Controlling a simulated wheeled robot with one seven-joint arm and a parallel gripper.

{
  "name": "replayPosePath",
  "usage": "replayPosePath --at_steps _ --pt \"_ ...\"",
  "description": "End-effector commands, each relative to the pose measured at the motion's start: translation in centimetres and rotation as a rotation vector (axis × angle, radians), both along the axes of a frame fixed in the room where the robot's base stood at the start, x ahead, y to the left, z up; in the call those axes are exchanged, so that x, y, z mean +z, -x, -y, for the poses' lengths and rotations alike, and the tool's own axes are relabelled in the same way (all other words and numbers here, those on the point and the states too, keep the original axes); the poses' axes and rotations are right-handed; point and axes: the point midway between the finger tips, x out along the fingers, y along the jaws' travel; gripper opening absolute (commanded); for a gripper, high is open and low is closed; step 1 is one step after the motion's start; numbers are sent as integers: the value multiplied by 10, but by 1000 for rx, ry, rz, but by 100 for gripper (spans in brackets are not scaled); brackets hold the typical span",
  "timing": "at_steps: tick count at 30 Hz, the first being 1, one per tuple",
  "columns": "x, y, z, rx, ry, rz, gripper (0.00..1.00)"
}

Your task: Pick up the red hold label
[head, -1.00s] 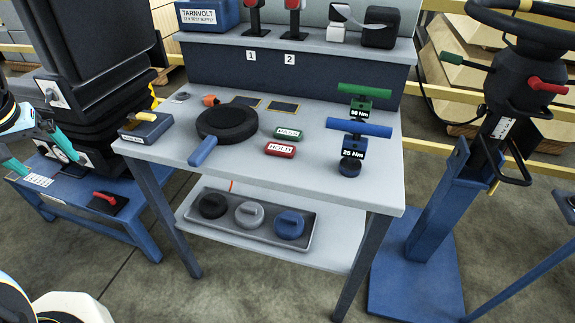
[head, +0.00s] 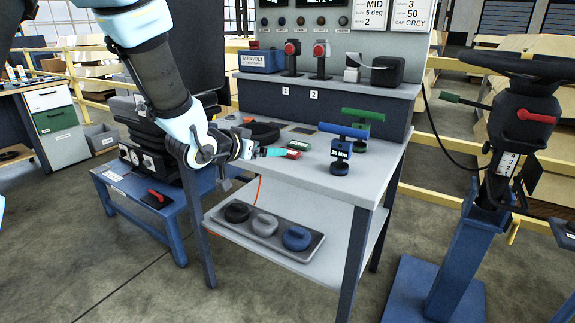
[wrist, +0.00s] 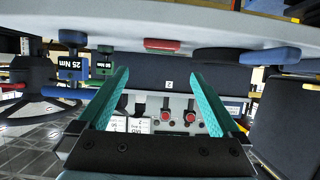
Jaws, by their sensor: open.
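The red hold label (head: 293,154) lies on the grey top of the trolley (head: 330,178), just in front of the green label (head: 298,145). My gripper (head: 274,152) is just left of the red label in the head view, low over the tabletop. In the upside-down wrist view, its two teal fingers (wrist: 160,74) are spread wide with nothing between them. The red label (wrist: 161,44) shows edge-on there, beyond the fingertips and roughly centred between them. A gap between fingers and label is not clear in the head view.
Blue (head: 341,148) and green (head: 363,117) torque tools stand right of the labels. The black round pan (head: 262,131) lies behind my gripper. A raised shelf (head: 330,86) backs the tabletop. A tray (head: 265,247) of knobs sits below.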

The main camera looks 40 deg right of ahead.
Motion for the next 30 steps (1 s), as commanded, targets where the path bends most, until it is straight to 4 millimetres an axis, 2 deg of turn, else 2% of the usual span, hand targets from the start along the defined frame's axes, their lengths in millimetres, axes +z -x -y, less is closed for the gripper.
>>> replayPosePath --at_steps 9,17,25,30 --pt "-17 -9 41 -6 3 2 100" --pt "-26 -14 56 -4 1 0 100" --pt "-44 -24 86 -4 2 1 100" --pt "-48 -27 93 -2 2 1 100"
